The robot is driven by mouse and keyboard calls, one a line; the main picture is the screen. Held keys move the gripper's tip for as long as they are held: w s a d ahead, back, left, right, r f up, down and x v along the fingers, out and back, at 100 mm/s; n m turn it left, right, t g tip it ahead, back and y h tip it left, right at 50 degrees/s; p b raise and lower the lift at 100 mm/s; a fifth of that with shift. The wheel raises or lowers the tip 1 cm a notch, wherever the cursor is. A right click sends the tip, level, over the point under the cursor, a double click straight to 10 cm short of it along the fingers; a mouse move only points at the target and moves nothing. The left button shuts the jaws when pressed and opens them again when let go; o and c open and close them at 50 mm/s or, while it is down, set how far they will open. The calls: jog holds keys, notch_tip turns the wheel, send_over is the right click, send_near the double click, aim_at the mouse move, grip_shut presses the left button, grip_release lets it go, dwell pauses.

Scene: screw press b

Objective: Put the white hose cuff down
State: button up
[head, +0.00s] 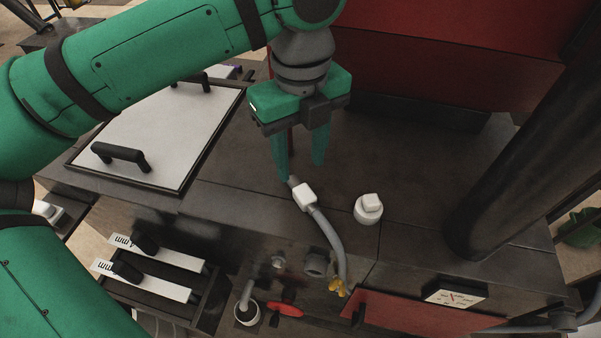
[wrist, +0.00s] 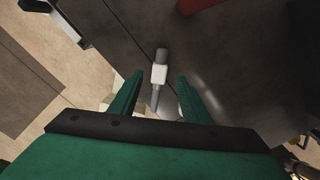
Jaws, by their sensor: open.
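The white hose cuff (head: 304,196) sits around a grey hose (head: 330,238) near its free end, on the dark machine top close to the front edge. The hose bends down over that edge to a yellow fitting (head: 338,287). My gripper (head: 301,170) points down, open and empty, with its fingertips just behind and above the cuff in the head view. In the wrist view the cuff (wrist: 158,74) shows in line with the gap between the spread fingers (wrist: 160,78), apart from both. Their exact height above the top is hard to tell.
A white knob-like cap (head: 368,208) stands right of the cuff. A thick dark column (head: 520,145) rises at the right, and a red housing (head: 440,45) is behind. A light panel with black handles (head: 160,135) lies left. The dark top behind the cap is clear.

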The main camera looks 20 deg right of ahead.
notch_tip(320, 180, up, 5)
jog(key=shift+f, duration=0.1)
dwell(0.7)
